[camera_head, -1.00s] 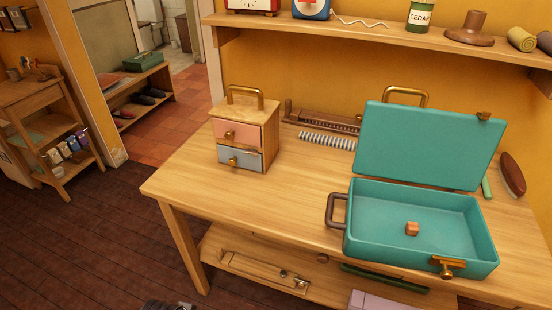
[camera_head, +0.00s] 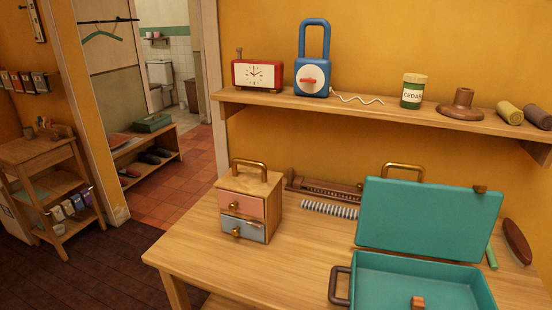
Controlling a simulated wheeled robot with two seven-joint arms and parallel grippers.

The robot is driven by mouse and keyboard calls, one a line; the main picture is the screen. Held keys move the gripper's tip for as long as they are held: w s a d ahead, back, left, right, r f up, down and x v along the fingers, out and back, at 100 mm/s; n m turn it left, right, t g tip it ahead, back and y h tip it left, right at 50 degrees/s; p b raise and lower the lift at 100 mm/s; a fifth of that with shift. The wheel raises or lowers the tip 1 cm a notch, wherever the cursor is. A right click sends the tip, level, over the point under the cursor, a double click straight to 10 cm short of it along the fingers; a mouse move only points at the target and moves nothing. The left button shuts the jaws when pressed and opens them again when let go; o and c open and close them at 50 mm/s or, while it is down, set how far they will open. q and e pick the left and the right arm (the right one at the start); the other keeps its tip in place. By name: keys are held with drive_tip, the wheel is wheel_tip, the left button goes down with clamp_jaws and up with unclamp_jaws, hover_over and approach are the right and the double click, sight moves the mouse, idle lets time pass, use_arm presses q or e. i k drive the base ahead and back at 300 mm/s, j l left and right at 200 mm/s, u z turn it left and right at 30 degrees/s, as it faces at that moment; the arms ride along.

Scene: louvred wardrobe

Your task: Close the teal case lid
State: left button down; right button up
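The teal case (camera_head: 405,278) stands on the right part of the wooden table, its lower tray cut off by the bottom edge of the head view. Its lid (camera_head: 428,220) is open, raised and leaning back toward the wall, with a brass handle (camera_head: 403,170) behind its top edge and a small brass clasp part (camera_head: 480,189) at its top right. A small orange-brown block (camera_head: 417,302) shows in the tray at the bottom edge. A dark handle (camera_head: 340,285) sticks out from the case's left side. Neither of my grippers is in view.
A small wooden drawer box (camera_head: 250,204) stands left of the case on the table (camera_head: 205,240). A striped coil (camera_head: 330,209) and a dark-handled green tool (camera_head: 491,255) lie nearby. A shelf (camera_head: 380,115) above holds a clock, a blue padlock and a cedar jar.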

sight(419, 218)
drive_tip(key=z, duration=1)
